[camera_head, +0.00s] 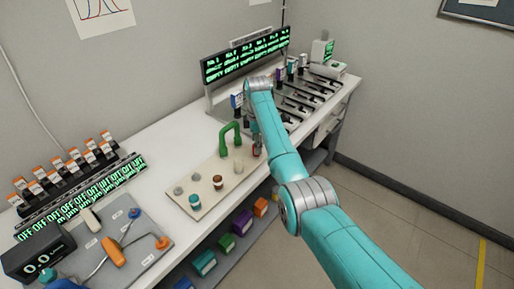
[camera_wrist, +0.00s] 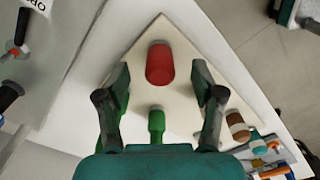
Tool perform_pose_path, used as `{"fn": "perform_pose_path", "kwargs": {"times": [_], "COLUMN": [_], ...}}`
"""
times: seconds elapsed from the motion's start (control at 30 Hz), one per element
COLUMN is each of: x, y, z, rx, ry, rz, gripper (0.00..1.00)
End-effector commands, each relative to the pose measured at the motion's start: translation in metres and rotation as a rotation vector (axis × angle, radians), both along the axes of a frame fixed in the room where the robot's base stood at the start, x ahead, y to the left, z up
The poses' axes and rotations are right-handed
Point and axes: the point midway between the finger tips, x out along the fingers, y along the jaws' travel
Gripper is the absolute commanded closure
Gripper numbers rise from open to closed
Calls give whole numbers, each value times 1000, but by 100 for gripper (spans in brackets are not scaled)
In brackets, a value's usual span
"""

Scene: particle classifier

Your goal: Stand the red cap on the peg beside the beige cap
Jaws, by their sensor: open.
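The red cap (camera_wrist: 160,63) stands out on the pale board in the wrist view, near the board's corner. My gripper (camera_wrist: 161,74) is open, with one finger to each side of the red cap and gaps between. How far the fingertips are above the board is unclear. In the head view the red cap (camera_head: 257,151) is partly hidden by my arm. A pale cylinder, which looks like the beige cap (camera_head: 238,167), stands on the board (camera_head: 206,204) left of it.
A brown cap (camera_head: 218,182) and a teal cap (camera_head: 195,201) stand towards the board's front. A display (camera_head: 246,62) and a row of devices line the bench behind.

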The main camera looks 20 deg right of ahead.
Motion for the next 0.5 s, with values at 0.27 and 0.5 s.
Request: {"fn": "perform_pose_path", "kwargs": {"times": [0.27, 0.5], "x": [1, 1], "y": [0, 0], "z": [57, 87], "rx": [0, 0], "ry": [-4, -2], "rz": [0, 0], "gripper": [32, 32]}}
